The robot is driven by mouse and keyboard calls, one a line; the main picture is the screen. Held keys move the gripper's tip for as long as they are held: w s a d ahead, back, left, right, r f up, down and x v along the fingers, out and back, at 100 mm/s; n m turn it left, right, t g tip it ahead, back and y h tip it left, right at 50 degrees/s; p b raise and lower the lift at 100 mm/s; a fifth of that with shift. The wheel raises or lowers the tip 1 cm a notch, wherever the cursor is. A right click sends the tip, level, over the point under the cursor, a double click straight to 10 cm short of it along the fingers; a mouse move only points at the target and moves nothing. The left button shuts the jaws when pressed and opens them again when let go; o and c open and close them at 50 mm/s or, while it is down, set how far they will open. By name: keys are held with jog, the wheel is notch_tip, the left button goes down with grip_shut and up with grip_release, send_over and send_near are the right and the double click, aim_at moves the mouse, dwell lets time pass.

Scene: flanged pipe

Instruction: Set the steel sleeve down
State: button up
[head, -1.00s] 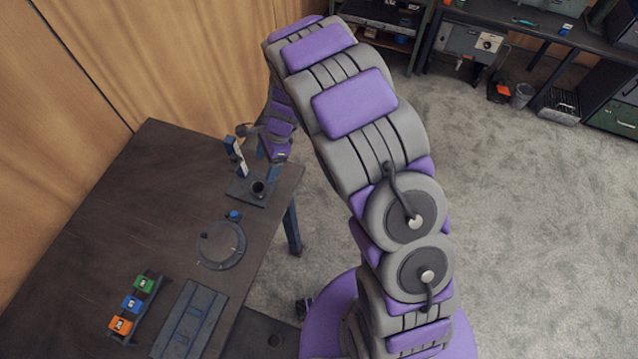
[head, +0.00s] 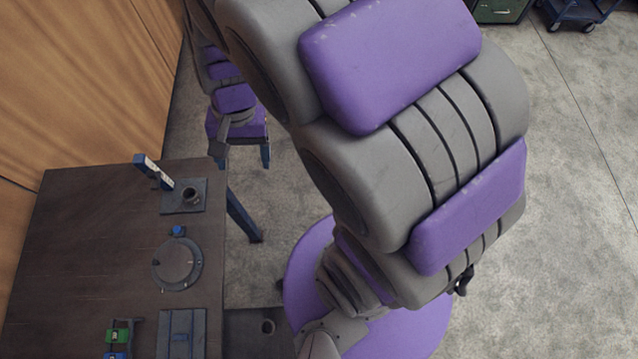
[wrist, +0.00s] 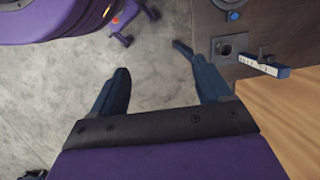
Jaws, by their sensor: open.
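A short dark hollow cylinder (head: 190,194), which looks like the steel sleeve, stands upright on a dark square plate (head: 170,205) near the table's far right corner. In the wrist view the cylinder (wrist: 225,48) shows on its plate beyond the right finger. My gripper (head: 241,154) is off the table's far right corner, apart from the cylinder. In the wrist view my gripper (wrist: 162,70) has its two blue fingers wide apart, with only floor between them. It is open and empty.
A round dark flange (head: 177,264) and a small blue knob (head: 178,231) lie nearer on the dark table (head: 85,250). Green and blue blocks (head: 118,337) stand at the near edge.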

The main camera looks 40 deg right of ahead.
jog(key=s+d+r+n+h, duration=0.1)
jog(key=s+d+r+n, duration=0.1)
jog(key=s, duration=0.5)
jog(key=s+d+r+n+h, duration=0.1)
jog(key=s+d+n, duration=0.3)
jog(key=s, duration=0.4)
jog(key=shift+s+d+r, duration=0.2)
jog(key=shift+d+r, duration=0.3)
jog(key=shift+r, duration=0.05)
